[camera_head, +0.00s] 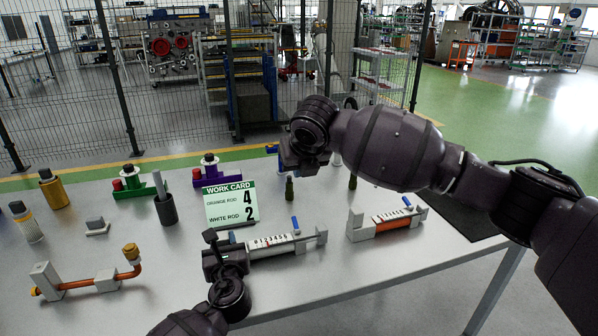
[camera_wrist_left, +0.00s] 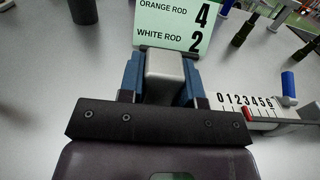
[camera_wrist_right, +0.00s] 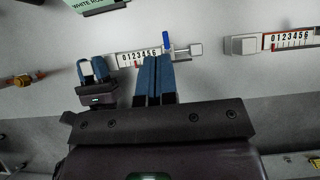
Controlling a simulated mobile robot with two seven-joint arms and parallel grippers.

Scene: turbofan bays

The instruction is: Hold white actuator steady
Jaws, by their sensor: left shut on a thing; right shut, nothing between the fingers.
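The white actuator (camera_head: 270,246) lies on the table, with a 0–6 scale, a red mark below the digits and an upright blue lever (camera_head: 295,225) near its right end. My left gripper (camera_head: 224,251) is shut on its left end block (camera_wrist_left: 165,72), one finger on each side. The scale also shows in the left wrist view (camera_wrist_left: 262,114) and the right wrist view (camera_wrist_right: 140,57). The work card (camera_head: 230,205) reads orange rod 4, white rod 2.
An orange-rod actuator (camera_head: 392,220) lies to the right, its blue lever tilted. An orange pipe fitting (camera_head: 95,282) lies at front left. The front right table is clear.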

